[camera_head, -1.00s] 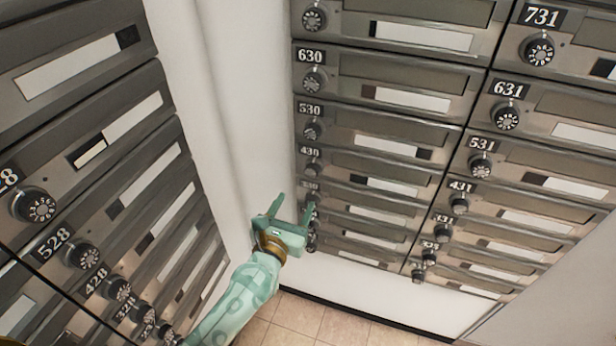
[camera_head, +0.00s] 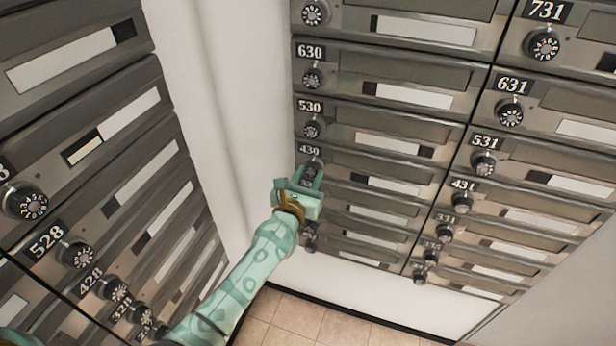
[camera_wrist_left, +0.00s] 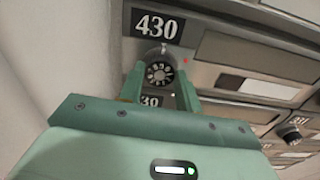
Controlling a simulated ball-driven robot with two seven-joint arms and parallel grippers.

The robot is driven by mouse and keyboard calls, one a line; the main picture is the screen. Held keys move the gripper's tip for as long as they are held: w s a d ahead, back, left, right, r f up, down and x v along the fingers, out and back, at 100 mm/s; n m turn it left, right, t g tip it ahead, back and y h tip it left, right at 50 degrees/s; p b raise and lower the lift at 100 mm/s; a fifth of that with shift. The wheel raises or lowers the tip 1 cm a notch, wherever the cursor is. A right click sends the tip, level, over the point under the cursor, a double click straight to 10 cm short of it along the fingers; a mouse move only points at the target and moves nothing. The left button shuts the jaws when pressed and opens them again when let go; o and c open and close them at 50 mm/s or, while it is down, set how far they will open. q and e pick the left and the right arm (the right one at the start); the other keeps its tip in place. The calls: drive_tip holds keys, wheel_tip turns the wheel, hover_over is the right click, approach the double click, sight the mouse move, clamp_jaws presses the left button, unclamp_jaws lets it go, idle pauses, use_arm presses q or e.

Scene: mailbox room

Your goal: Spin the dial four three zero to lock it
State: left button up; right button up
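The dark round dial of box 430 (camera_head: 311,171) sits under its 430 label plate in the head view, at the left column of the facing mailboxes. It shows face-on in the left wrist view (camera_wrist_left: 160,74), with white digits around its rim. My green left gripper (camera_head: 306,176) is at this dial. It is open, with one finger on each side of the dial in the wrist view and a visible gap on both sides. I cannot tell how far the fingertips reach around it. A small red dot (camera_wrist_left: 186,60) shows right of the dial. My right gripper is not in view.
Dial 530 (camera_head: 312,128) is just above, and another dial is partly hidden below my gripper. A second mailbox bank (camera_head: 130,150) stands close on the left. The white wall (camera_head: 225,110) between the banks is bare. Tiled floor (camera_head: 295,318) shows below.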

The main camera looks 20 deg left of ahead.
use_arm(q)
drive_tip(key=shift+m, duration=0.4)
drive_tip(key=m+p, duration=0.1)
drive_tip(key=m, duration=0.2)
drive_tip(key=shift+m, duration=0.3)
drive_tip(key=m+p, duration=0.1)
drive_tip(key=m, duration=0.3)
drive_tip(key=shift+m+p, duration=0.3)
drive_tip(key=m+p, duration=0.1)
drive_tip(key=m, duration=0.3)
drive_tip(key=shift+m, duration=0.3)
drive_tip(key=m+p, duration=0.1)
drive_tip(key=m, duration=0.3)
drive_tip(key=shift+p, duration=0.35)
drive_tip(key=m+p, duration=0.1)
drive_tip(key=m, duration=0.4)
drive_tip(key=m+p, duration=0.1)
drive_tip(key=m, duration=0.3)
drive_tip(key=shift+f, duration=0.1)
drive_tip(key=m, duration=0.4)
drive_tip(key=shift+f+m+p, duration=0.1)
drive_tip(key=shift+m+p, duration=0.2)
drive_tip(key=shift+m, duration=1.9)
